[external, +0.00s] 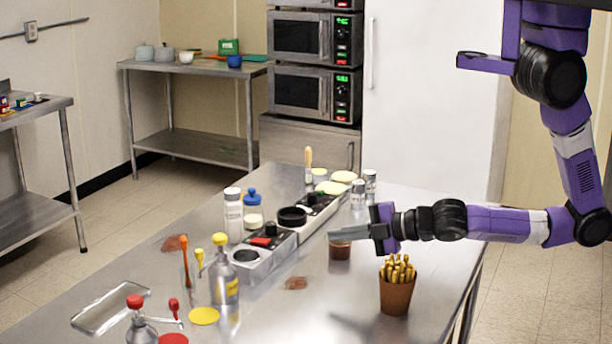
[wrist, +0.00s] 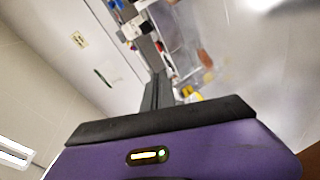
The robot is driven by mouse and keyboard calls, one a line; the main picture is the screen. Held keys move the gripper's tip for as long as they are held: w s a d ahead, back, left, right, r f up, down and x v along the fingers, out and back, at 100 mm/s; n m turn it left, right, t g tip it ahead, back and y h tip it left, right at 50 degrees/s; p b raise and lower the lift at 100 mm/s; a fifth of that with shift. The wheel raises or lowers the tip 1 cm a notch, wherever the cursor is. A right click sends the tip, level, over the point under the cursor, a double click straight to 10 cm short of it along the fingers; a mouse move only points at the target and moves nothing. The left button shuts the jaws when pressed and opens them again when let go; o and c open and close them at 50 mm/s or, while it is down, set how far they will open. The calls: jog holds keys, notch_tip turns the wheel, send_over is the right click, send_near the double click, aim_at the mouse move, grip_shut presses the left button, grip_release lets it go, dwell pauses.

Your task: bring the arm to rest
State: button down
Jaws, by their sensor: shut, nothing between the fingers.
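My purple arm reaches in from the right in the external view, with its forearm roughly level above the steel table (external: 340,305). My gripper (external: 332,235) points left, just above a small brown cup (external: 340,251). I cannot tell from this view whether it touches the cup. The gripper is shut and empty; its grey fingers also show pressed together in the wrist view (wrist: 158,88).
A brown pot of yellow sticks (external: 396,290) stands just below my forearm. Left of the gripper are grey holders (external: 262,262), a yellow-topped bottle (external: 222,280), and white shakers (external: 233,215). Free room lies above the arm before the white fridge (external: 430,100).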

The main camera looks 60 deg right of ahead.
jog(key=s+d+m, duration=0.1)
jog(key=s, duration=0.1)
jog(key=s+d+f+m, duration=0.1)
jog(key=s, duration=0.1)
jog(key=s+d+f, duration=0.1)
jog(key=s, duration=0.1)
jog(key=shift+s+d+f+m+b, duration=0.1)
jog(key=shift+s+d+m+b, duration=0.2)
jog(key=shift+s+d+m, duration=0.1)
jog(key=s+m, duration=0.1)
jog(key=s, duration=0.1)
jog(key=s+d+m, duration=0.1)
jog(key=s, duration=0.1)
jog(key=s+m, duration=0.1)
jog(key=s, duration=0.1)
jog(key=shift+d+g+b, duration=0.3)
jog(key=shift+d, duration=0.05)
jog(key=s+d+r+m+h+b, duration=0.1)
jog(key=s+r+m, duration=0.4)
jog(key=s+m, duration=0.5)
jog(key=shift+s+d+r+m+t+h, duration=0.25)
jog(key=shift+s+m+t+h, duration=0.2)
jog(key=shift+h, duration=0.25)
jog(key=c, duration=2.1)
grip_release()
